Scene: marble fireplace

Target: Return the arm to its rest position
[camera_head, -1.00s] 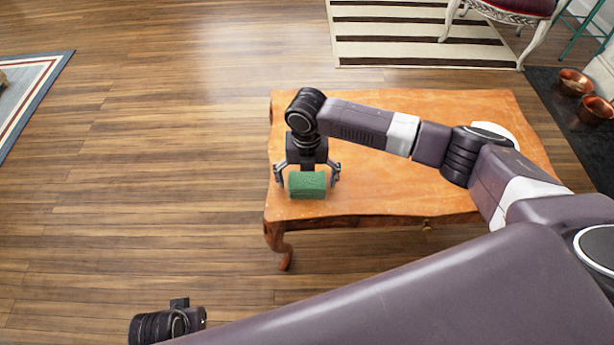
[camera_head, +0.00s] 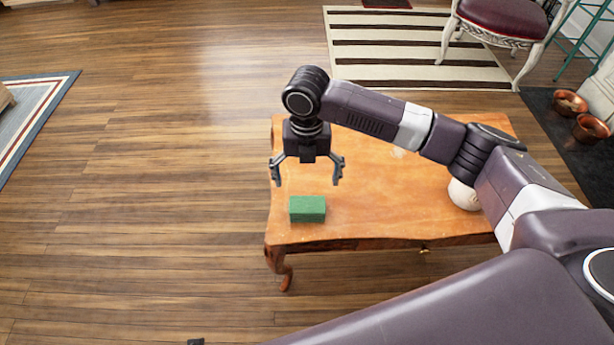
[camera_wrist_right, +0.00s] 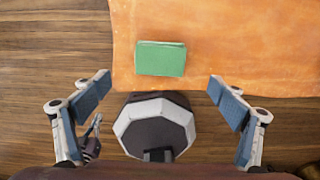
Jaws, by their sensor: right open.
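My right gripper (camera_head: 307,174) is open and empty, above the left part of the wooden table (camera_head: 380,225). Its two fingers (camera_wrist_right: 160,95) are spread wide in the right wrist view. A green block (camera_head: 307,209) lies on the tabletop near its front left corner, below and apart from the fingers. The green block also shows in the right wrist view (camera_wrist_right: 160,58), with nothing gripping it. My right arm reaches over the table from the right. Of my left arm, at most a small dark bit shows at the bottom edge; its gripper cannot be made out.
A white rounded object (camera_head: 463,194) stands on the table, partly hidden by my arm. A striped rug (camera_head: 400,62), a red-seated chair (camera_head: 503,18) and copper bowls (camera_head: 590,128) are beyond. The wooden floor (camera_head: 150,180) on the left is clear.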

